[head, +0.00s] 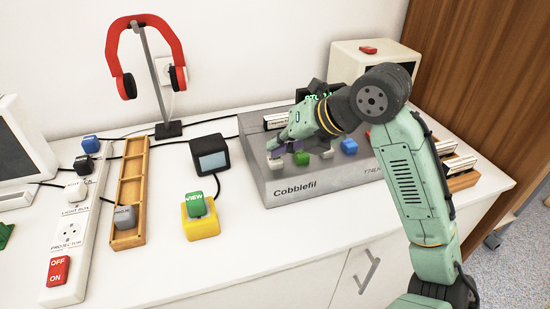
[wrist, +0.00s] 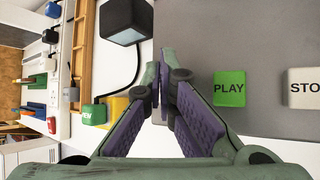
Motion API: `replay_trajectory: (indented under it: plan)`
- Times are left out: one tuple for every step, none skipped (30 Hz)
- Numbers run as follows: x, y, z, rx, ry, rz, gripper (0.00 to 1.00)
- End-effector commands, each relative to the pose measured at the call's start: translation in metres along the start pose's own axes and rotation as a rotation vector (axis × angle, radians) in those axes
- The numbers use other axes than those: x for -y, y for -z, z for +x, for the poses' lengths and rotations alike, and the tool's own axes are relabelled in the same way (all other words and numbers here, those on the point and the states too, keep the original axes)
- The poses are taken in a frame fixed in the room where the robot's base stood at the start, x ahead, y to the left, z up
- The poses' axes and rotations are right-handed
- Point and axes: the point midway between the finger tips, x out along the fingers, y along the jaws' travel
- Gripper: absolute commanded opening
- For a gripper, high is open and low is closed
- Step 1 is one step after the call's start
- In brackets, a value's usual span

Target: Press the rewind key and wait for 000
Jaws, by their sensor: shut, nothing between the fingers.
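The grey tape deck (head: 335,185) marked "Cobblefil" stands on the white counter with a row of coloured keys. In the head view the leftmost key, pale (head: 275,163), sits just below my fingertips; its label is not readable. My gripper (head: 276,148) is shut and empty, pointing down over this end of the row. Whether it touches the key I cannot tell. In the wrist view the fingers (wrist: 160,75) mostly cover that key. The green PLAY key (wrist: 229,89) and white STOP key (wrist: 304,88) show to their right. Green display characters (head: 318,97) are partly hidden behind my gripper and cannot be read.
A small dark monitor (head: 210,155) and a yellow box with a green VIEW key (head: 196,204) stand left of the deck. Further left are a wooden tray (head: 128,190), a power strip (head: 70,240) and red headphones (head: 125,87) on a stand. The counter front is clear.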

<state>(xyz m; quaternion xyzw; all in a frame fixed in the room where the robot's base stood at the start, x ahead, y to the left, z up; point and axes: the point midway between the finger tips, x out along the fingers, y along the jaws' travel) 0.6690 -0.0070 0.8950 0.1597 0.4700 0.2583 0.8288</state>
Motion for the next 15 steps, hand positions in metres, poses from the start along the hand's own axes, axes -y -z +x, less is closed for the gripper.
replay_trajectory:
  plan:
    - [0.0006, 0.0007, 0.0009, 0.0, 0.0, 0.0, 0.0]
    - [0.0007, 0.0009, 0.0012, 0.0, 0.0, 0.0, 0.0]
    - [0.001, 0.0012, 0.0016, 0.0, 0.0, 0.0, 0.0]
    - [0.0011, 0.0013, 0.0018, 0.0, 0.0, 0.0, 0.0]
    - [0.0013, 0.0015, 0.0021, 0.0, 0.0, 0.0, 0.0]
    - [0.0016, 0.0018, 0.0024, 0.0, 0.0, 0.0, 0.0]
    - [0.0018, 0.002, 0.0027, 0.0, 0.0, 0.0, 0.0]
    - [0.002, 0.0022, 0.0029, 0.0, 0.0, 0.0, 0.0]
    - [0.0022, 0.0024, 0.0032, 0.0, 0.0, 0.0, 0.0]
    - [0.0024, 0.0026, 0.0035, -0.001, 0.0, 0.0, 0.0]
    - [0.0026, 0.0028, 0.0038, -0.001, 0.0, 0.0, 0.0]
    - [0.0028, 0.0031, 0.0041, -0.001, 0.0, 0.0, 0.0]
    - [0.003, 0.0033, 0.0043, -0.001, 0.0, 0.0, 0.0]
    - [0.0032, 0.0035, 0.0046, -0.001, 0.0, 0.0, 0.0]
    - [0.0034, 0.0037, 0.0049, -0.001, 0.0, 0.0, 0.0]
